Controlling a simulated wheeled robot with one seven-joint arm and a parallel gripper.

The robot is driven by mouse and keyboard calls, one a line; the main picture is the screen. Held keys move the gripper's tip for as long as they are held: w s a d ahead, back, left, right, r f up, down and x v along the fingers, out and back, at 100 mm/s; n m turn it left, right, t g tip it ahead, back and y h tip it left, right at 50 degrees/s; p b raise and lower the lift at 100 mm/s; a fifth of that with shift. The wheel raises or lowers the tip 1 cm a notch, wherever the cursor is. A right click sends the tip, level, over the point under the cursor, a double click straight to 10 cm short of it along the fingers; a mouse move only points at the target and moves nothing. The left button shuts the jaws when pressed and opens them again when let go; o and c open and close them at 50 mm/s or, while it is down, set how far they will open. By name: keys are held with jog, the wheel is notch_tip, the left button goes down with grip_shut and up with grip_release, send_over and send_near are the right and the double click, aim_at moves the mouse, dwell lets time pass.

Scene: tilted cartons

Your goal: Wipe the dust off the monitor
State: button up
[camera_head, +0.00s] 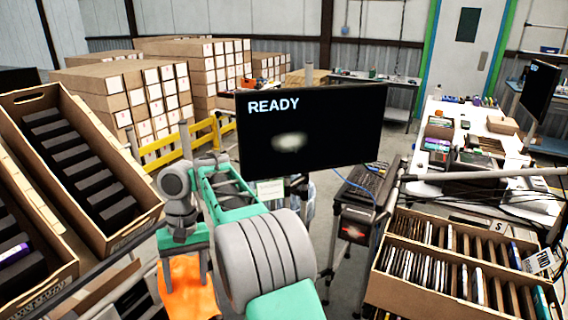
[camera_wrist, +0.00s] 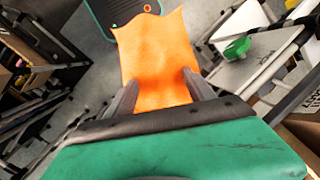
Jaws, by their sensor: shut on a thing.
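The monitor (camera_head: 335,118) is in the middle of the head view, its dark screen facing me with the word READY at top left. A pale dust smudge (camera_head: 290,142) lies on the screen, left of its middle. My gripper (camera_head: 186,268) is below and left of the monitor, pointing down and apart from it. It is shut on an orange cloth (camera_head: 190,295) that hangs from the fingers. In the wrist view, the cloth (camera_wrist: 155,55) spreads out beyond the two fingers of my gripper (camera_wrist: 160,92). My arm passes in front of the area below the screen.
Tilted cartons with dark items (camera_head: 85,170) stand at left. A carton of thin cases (camera_head: 455,265) stands at lower right. A cluttered white table (camera_head: 500,185) is further right. Yellow rails (camera_head: 205,135) and stacked boxes stand behind.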

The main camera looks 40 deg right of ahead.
jog(key=w+d+m+t+y+b, duration=0.2)
jog(key=w+d+m+t+b, duration=0.25)
jog(key=w+d, duration=0.3)
jog(key=m+t+h+b, duration=0.7)
jog(key=t+b, duration=0.1)
jog(key=t, duration=0.5)
send_near(271, 144)
jog(key=s+a+f, duration=0.1)
jog(key=a+f, duration=0.1)
jog(key=shift+n, duration=0.25)
jog(key=shift+w+d+r+p, duration=0.1)
jog(key=shift+w+d+p, duration=0.3)
jog(key=shift+w+p, duration=0.4)
jog(key=shift+w+d+r+p, duration=0.1)
jog(key=shift+w+d+p, duration=0.35)
jog(key=shift+w, duration=0.55)
jog(key=shift+w+d+r+p, duration=0.1)
jog(key=shift+w+d+p, duration=0.2)
jog(key=shift+w+p, duration=0.5)
jog(key=shift+w, duration=0.1)
jog(key=shift+w+d+p, duration=0.35)
jog(key=shift+w+p, duration=0.5)
jog(key=shift+d, duration=0.1)
